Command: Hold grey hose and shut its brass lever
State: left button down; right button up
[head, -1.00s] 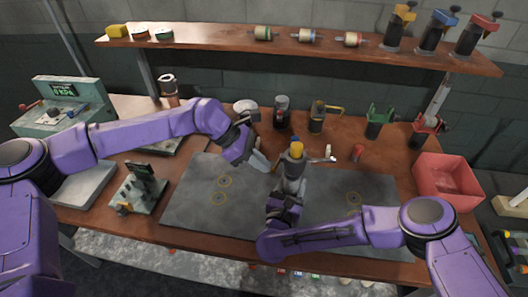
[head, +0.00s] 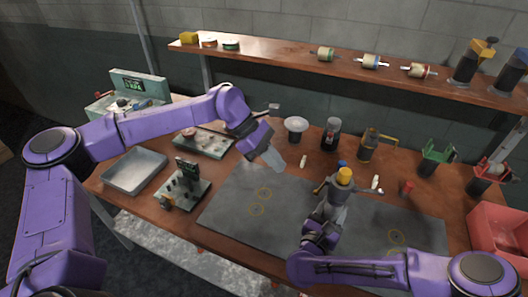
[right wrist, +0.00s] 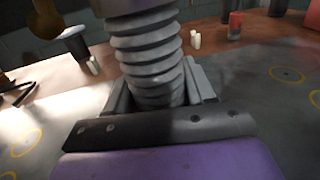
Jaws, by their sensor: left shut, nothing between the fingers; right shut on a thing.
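The grey hose (head: 338,193) stands upright over the mat, with a yellow cap-like top (head: 344,174). Its ribbed grey body (right wrist: 150,55) fills the middle of the right wrist view. My right gripper (head: 322,228) is shut on it from the near side; its jaws flank the ribs in the right wrist view (right wrist: 157,92). A small arm-like part (head: 320,188) sticks out left near the hose top; I cannot tell whether it is the brass lever or how it is set. My left gripper (head: 268,157) is shut and empty, left of the hose and apart from it.
The dark mat (head: 235,212) is mostly clear. Behind stand a black-and-red jar (head: 331,134), a brass-handled can (head: 370,145) and a green holder (head: 437,157). A red bin (head: 497,230) is at right, a metal tray (head: 135,171) at left. A shelf (head: 285,68) spans the back.

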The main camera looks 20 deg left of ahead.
pick_arm(q)
jog(key=a, duration=0.1)
jog(key=a+r, duration=0.1)
jog(key=a, duration=0.1)
jog(key=a+r, duration=0.1)
jog(key=shift+a+r, duration=0.2)
jog(key=shift+a, duration=0.05)
